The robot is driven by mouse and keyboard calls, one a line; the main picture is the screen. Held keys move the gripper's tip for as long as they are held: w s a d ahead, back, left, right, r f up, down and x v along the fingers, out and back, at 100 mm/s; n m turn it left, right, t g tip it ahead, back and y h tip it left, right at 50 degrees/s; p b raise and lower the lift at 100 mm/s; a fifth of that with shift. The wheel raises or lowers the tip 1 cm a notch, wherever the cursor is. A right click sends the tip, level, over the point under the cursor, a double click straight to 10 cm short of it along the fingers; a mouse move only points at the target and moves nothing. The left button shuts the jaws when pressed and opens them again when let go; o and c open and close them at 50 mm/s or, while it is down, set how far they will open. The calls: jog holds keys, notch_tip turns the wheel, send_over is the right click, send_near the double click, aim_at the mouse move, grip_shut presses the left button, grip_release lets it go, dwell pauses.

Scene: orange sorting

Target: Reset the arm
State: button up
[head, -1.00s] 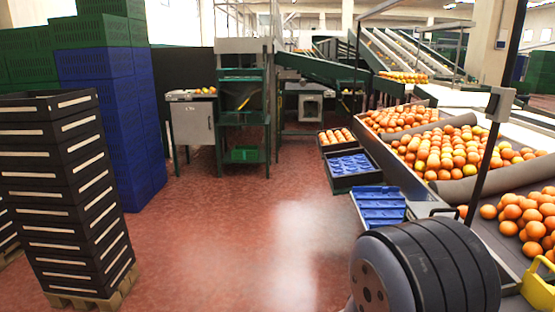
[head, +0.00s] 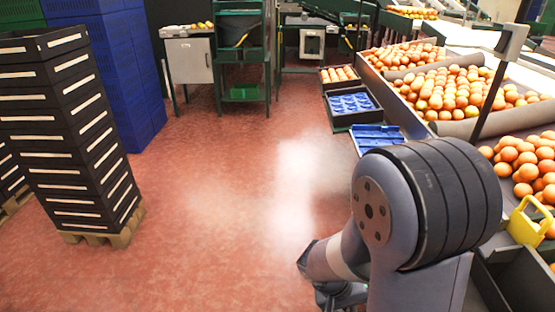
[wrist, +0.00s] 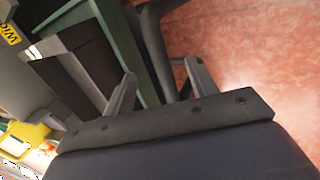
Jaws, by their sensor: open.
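My arm (head: 430,200) rises in the lower right of the head view, its large dark-banded joint in front of the sorting line. A lower grey part of the arm reaches down to the bottom edge, where the wrist end is partly cut off. In the wrist view, my gripper (wrist: 160,70) has its two fingers spread apart with nothing between them. The red floor (wrist: 230,45) shows to the right of the fingers and green and dark frame parts lie to the left.
Oranges (head: 450,90) fill the sloped bins at the right, with a yellow holder (head: 527,222) close to my arm. Blue trays (head: 375,138) lie left of the bins. A stack of black crates (head: 70,140) stands at the left. The red floor (head: 220,220) between is clear.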

jog(key=shift+f+b, duration=0.35)
jog(key=shift+f, duration=0.6)
jog(key=shift+a+f, duration=0.1)
jog(key=shift+a, duration=0.05)
jog(key=shift+a+p, duration=0.3)
jog(key=shift+a, duration=0.6)
jog(key=shift+r, duration=0.2)
